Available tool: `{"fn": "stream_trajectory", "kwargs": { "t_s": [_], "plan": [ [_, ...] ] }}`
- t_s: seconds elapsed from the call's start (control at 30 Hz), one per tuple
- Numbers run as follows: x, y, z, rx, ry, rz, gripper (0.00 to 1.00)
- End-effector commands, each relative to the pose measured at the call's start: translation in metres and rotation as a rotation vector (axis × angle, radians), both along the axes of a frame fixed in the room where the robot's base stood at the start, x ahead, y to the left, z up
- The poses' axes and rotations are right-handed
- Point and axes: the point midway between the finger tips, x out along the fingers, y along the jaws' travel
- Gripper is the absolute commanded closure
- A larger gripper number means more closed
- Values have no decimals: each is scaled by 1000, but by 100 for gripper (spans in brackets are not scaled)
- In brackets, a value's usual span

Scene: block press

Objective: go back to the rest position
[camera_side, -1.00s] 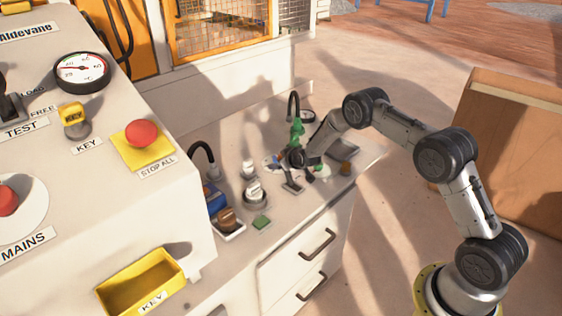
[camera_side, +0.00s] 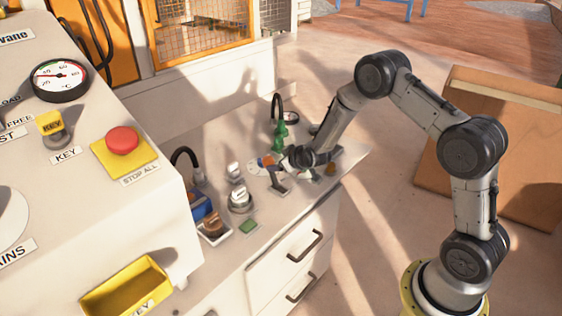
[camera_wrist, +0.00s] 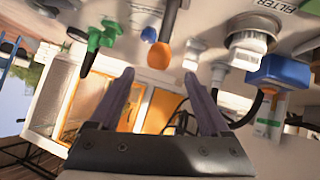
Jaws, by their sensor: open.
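My gripper (camera_wrist: 160,95) is open, with its two dark fingers spread and nothing between them in the wrist view. In the side view my gripper (camera_side: 280,172) hangs over the far end of the white bench (camera_side: 345,165). Its fingertips are small and partly hidden there, so I cannot tell whether they touch anything. My arm arches up from its yellow base ring on the right.
A green valve (camera_side: 281,132), a white knob (camera_side: 240,198) and a blue box (camera_side: 201,207) stand on the bench near my gripper. The wrist view shows an orange knob (camera_wrist: 160,54). The control cabinet (camera_side: 75,215) stands left. A brown wooden panel (camera_side: 500,150) stands behind my arm.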

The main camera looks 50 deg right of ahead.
Motion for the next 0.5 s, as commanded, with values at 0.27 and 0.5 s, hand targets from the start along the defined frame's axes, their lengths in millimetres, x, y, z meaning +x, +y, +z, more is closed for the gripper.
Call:
{"fn": "stream_trajectory", "kwargs": {
  "t_s": [0.27,0.5],
  "plan": [
    [-5,2,4,0,0,0,19],
    [-2,5,10,-3,-12,6,19]
  ]
}}
